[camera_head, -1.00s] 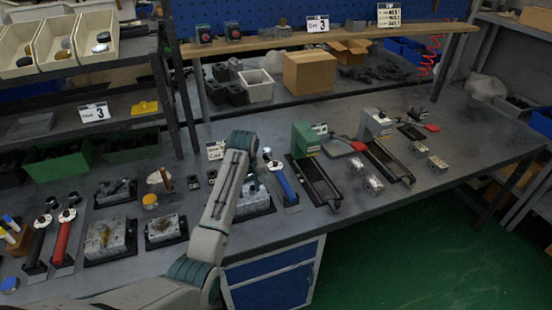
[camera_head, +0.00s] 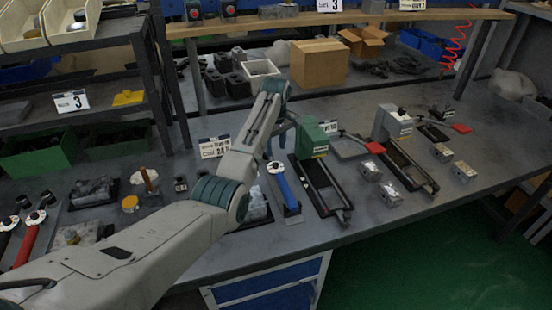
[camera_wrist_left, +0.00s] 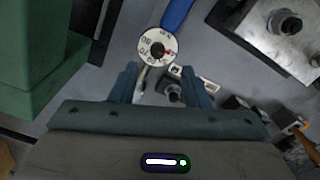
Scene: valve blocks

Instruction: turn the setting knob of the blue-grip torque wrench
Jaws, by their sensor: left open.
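The blue-grip torque wrench (camera_head: 286,190) lies on the bench, its white round setting knob (camera_head: 275,167) toward the back. In the left wrist view, the knob (camera_wrist_left: 157,47) shows a dial with numbers and a red mark, with the blue grip (camera_wrist_left: 177,14) running up from it. My left gripper (camera_head: 282,138) is just behind the knob end in the head view. In the wrist view, my left gripper (camera_wrist_left: 159,76) is open, with one finger on either side below the dial. The knob looks just beyond the fingertips; I cannot tell the height gap. My right gripper is out of view.
A green-headed fixture (camera_head: 315,138) stands close on the right, and its green block (camera_wrist_left: 40,60) fills the wrist view's left. A metal valve block (camera_wrist_left: 285,28) is on the other side. A red-grip wrench (camera_head: 28,243) lies far left. Small metal blocks (camera_head: 369,171) lie right.

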